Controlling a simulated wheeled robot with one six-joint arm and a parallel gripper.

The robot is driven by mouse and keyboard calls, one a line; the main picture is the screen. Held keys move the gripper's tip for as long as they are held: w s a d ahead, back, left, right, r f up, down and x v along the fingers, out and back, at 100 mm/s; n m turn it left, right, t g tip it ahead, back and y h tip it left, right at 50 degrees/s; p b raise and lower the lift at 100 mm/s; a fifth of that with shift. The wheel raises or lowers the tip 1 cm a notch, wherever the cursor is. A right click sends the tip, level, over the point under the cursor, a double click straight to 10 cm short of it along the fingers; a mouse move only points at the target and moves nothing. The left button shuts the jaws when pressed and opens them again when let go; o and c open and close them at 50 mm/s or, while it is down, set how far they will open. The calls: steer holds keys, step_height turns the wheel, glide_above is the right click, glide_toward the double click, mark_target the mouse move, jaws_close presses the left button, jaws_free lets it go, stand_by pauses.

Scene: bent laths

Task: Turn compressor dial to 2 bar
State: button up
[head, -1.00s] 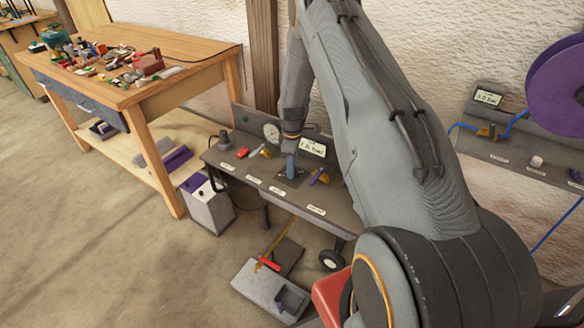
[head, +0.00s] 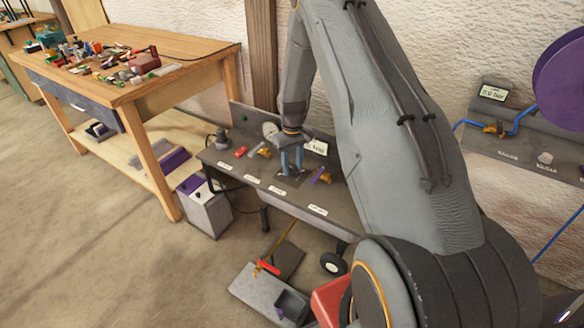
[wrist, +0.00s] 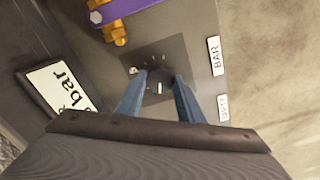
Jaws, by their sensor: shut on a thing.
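The compressor dial is a small dark round knob (wrist: 158,86) on a dark square plate with white tick marks, in the wrist view. My gripper (wrist: 161,82) has its two blue fingers closed on either side of the knob. In the head view my gripper (head: 291,166) points down onto the bench panel, and its fingers hide the knob. The knob's exact setting is too small to tell.
A purple-handled brass valve (wrist: 121,14) sits near the dial. A round gauge (head: 270,130) and a red part (head: 240,152) are on the same panel (head: 244,178). A wooden workbench (head: 160,82) with clutter stands left. A wall display (head: 493,92) reads about 2.0 bar.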

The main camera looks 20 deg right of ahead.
mark_target(292, 169)
steer(key=shift+m, duration=0.8)
steer(key=shift+b, duration=0.3)
steer(key=o, duration=1.1)
steer(key=shift+c, duration=0.2)
steer(key=shift+r, duration=0.1)
step_height(292, 169, up, 7)
steer(key=shift+r+b, duration=0.1)
steer(key=shift+b, duration=0.55)
steer(key=shift+r, duration=0.25)
